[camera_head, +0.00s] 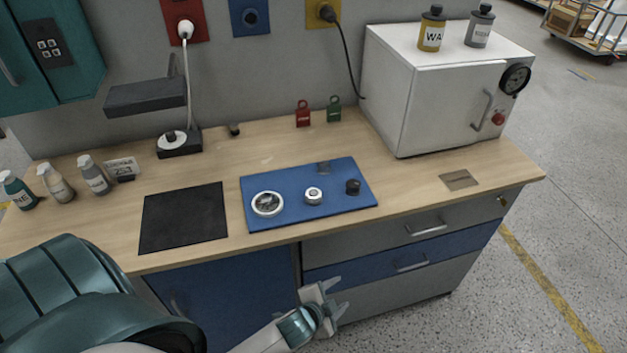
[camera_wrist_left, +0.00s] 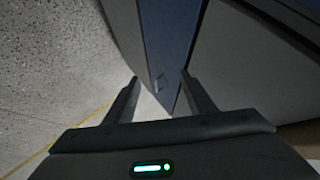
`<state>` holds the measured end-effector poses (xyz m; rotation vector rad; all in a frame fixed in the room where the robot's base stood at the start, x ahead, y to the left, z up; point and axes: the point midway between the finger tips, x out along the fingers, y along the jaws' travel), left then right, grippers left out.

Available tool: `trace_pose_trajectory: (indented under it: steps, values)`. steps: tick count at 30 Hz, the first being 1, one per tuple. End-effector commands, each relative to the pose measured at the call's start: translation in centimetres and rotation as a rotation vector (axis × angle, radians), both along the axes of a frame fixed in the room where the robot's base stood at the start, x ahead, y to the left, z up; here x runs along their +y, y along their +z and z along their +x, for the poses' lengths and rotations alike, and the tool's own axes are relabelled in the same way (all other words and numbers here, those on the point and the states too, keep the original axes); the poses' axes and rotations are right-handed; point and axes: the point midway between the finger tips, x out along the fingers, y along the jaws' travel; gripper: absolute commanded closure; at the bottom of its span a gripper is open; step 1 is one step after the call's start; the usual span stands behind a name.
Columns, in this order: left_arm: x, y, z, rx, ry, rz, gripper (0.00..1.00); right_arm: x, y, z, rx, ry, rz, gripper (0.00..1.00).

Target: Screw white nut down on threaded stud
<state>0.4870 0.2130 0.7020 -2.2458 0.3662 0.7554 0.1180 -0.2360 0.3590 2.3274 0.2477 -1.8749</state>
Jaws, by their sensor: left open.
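A small white and silver round piece (camera_head: 313,196), which looks like the nut, sits in the middle of the blue mat (camera_head: 290,222) on the bench. I cannot tell whether a threaded stud is under or inside it. A short dark cylinder (camera_head: 352,187) stands to its right on the mat. My left gripper (camera_head: 331,296) is open and empty, low in front of the drawers and well away from the mat. The left wrist view shows its two fingers (camera_wrist_left: 158,98) apart, with nothing between them. My right gripper is not in view.
A white oven-like box (camera_head: 440,90) stands right. The bench front edge is clear.

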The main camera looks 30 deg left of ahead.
Motion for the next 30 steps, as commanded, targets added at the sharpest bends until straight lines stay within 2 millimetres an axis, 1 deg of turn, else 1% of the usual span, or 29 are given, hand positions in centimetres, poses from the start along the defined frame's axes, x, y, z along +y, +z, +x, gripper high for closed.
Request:
trace_pose_trajectory:
  steps: [1, 3, 6, 15, 16, 17, 23, 26, 27, 29, 30]
  values:
    - [0.0, 3.6, 0.8, -0.036, -0.014, 0.023, 0.50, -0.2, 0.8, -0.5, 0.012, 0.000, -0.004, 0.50]
    - [0.1, 6.8, 1.6, -0.074, -0.026, 0.056, 0.50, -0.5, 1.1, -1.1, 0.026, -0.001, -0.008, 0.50]
    - [0.2, 10.6, 2.2, -0.116, -0.039, 0.092, 0.50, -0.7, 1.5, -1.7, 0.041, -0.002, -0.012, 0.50]
    - [0.5, 19.7, 2.9, -0.216, -0.061, 0.173, 0.50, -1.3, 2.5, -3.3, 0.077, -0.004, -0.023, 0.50]
    - [0.4, 20.1, 3.4, -0.237, -0.073, 0.191, 0.50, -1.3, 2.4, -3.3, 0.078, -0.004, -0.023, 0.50]
    - [0.2, 20.6, 4.1, -0.267, -0.096, 0.218, 0.50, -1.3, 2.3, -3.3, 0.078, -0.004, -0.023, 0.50]
    - [-1.6, 25.8, 7.7, -0.474, -0.236, 0.403, 0.50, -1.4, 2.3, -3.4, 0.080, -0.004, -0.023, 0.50]
    - [-3.0, 29.2, 9.4, -0.609, -0.324, 0.532, 0.50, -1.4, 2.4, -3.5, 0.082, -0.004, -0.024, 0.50]
    - [-3.7, 30.7, 10.1, -0.672, -0.364, 0.595, 0.50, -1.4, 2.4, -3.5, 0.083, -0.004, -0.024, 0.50]
    - [-5.1, 33.3, 11.0, -0.780, -0.434, 0.708, 0.50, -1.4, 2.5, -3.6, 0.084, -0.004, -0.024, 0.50]
    - [-6.3, 35.3, 11.4, -0.868, -0.487, 0.800, 0.50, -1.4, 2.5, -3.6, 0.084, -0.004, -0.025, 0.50]
